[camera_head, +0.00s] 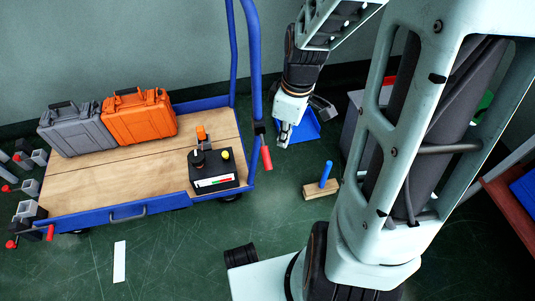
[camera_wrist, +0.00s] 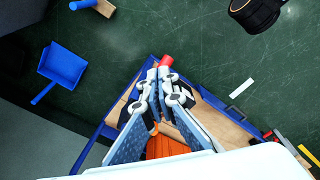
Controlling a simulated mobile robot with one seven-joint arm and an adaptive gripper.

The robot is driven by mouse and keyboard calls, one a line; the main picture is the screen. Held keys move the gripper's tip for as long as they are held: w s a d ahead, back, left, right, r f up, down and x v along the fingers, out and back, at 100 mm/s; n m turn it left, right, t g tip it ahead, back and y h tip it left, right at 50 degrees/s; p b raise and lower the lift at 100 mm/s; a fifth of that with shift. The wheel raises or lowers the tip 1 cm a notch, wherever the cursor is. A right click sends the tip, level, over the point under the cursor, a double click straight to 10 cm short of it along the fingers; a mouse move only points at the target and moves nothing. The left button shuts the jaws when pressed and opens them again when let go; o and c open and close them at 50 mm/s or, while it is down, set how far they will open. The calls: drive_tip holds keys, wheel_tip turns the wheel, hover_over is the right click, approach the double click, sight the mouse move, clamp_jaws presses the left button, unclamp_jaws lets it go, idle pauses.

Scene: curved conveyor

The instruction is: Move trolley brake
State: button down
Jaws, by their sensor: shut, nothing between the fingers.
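The flat trolley has a wooden deck (camera_head: 80,185) and a blue frame. A red lever (camera_head: 265,158), which looks like its brake, sticks out at the trolley's right end, below the blue handle post. A second red grip (camera_head: 50,232) shows at the left front corner. My gripper (camera_head: 283,143) is shut and empty, pointing down just above and right of the right-end lever. In the wrist view, my fingertips (camera_wrist: 158,72) come together beside a red lever tip (camera_wrist: 167,61), which they partly hide. I cannot tell whether they touch it.
On the deck stand a grey case (camera_head: 75,130), an orange case (camera_head: 140,117) and a black control box (camera_head: 214,172). A blue dustpan (camera_head: 304,125) and a wooden brush with a blue handle (camera_head: 325,176) lie on the floor to the right. Floor in front of the trolley is mostly clear.

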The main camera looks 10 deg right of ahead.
drive_tip(key=shift+s+d+r, duration=0.15)
drive_tip(key=shift+r, duration=1.9)
